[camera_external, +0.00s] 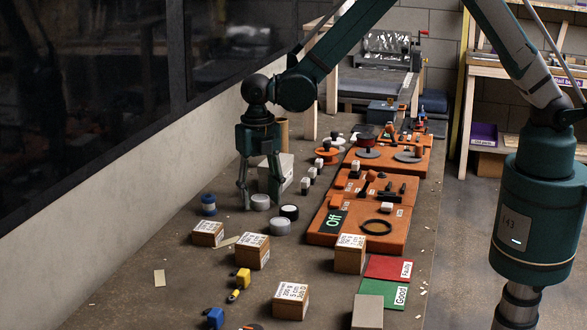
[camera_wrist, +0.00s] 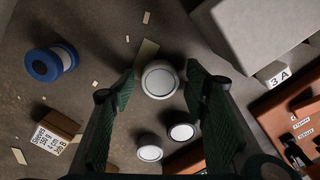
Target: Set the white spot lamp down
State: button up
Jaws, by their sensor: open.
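A round white spot lamp (camera_wrist: 160,80) with a pale rim lies face up between the spread fingers in the wrist view, with gaps to both sides. In the external view the lamp (camera_external: 260,202) rests on the grey-brown bench (camera_external: 175,255). My gripper (camera_external: 259,200) is low over it, pointing down, open and holding nothing. Two similar round lamps lie close by: a black-rimmed one (camera_external: 289,212) and a light one (camera_external: 280,227). They also show in the wrist view, the black-rimmed one (camera_wrist: 181,132) and the light one (camera_wrist: 149,149).
A pale box (camera_external: 283,170) stands just behind my gripper. A blue spool (camera_external: 208,205) and labelled wooden blocks (camera_external: 208,234) lie to the left and front. Orange trays (camera_external: 365,225) line the right side. A wall borders the bench on the left.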

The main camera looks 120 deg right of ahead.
aim_at(260, 198)
notch_tip(260, 198, up, 12)
jog(key=shift+p, duration=0.45)
dwell(0.7)
jog(key=s+a+r+m+t, duration=0.2)
jog(key=s+a+r+m, duration=0.3)
jog(key=a+r, duration=0.5)
jog(key=s+a+r+m+t, duration=0.1)
jog(key=s+a+r+m, duration=0.2)
jog(key=s+a+r, duration=0.75)
jog(key=s+a+f+m+t, duration=0.1)
jog(key=s+a+m+t, duration=0.3)
jog(key=s+a+m, duration=0.6)
jog(key=shift+s+a+f, duration=0.2)
jog(key=shift+s+a, duration=3.75)
jog(key=shift+s, duration=0.15)
